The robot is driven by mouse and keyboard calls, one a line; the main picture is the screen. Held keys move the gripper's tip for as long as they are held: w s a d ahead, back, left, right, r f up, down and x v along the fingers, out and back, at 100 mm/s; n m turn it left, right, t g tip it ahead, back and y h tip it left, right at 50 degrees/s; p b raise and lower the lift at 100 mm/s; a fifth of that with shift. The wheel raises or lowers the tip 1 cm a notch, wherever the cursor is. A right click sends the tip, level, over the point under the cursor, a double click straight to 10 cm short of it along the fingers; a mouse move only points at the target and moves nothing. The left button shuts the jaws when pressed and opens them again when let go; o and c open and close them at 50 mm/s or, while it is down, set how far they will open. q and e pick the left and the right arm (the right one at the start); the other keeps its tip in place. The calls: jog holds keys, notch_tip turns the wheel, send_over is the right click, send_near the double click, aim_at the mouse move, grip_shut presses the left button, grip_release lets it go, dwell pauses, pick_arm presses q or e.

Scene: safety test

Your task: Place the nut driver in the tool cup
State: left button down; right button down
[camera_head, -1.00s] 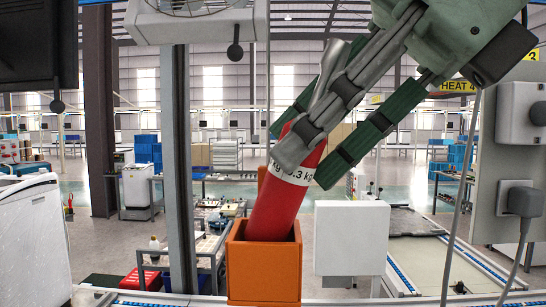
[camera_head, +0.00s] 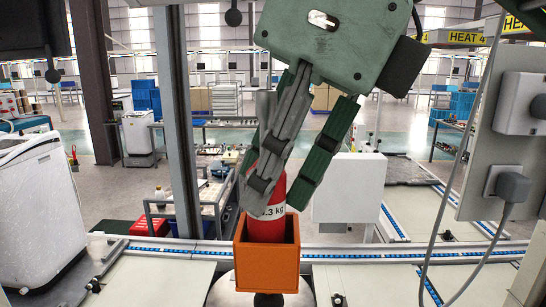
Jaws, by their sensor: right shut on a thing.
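My right gripper (camera_head: 268,195) points down from above and is shut on the upper part of the red cylinder. The fingers hide part of its top, and they are just above the cup's rim. My left gripper is out of view.
A white box (camera_head: 348,187) stands behind and right of the cup. A grey panel with sockets and hanging cables (camera_head: 510,150) is at the right. A grey post (camera_head: 178,130) rises at the left. Pale bench surface (camera_head: 375,275) lies clear right of the cup.

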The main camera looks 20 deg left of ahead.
jog(key=shift+w+d, duration=0.1)
jog(key=shift+d, duration=0.15)
jog(key=shift+a+f, duration=0.1)
jog(key=shift+a, duration=0.05)
jog(key=c, duration=1.7)
grip_release()
jog(key=shift+a, duration=0.15)
jog(key=shift+o, duration=1.2)
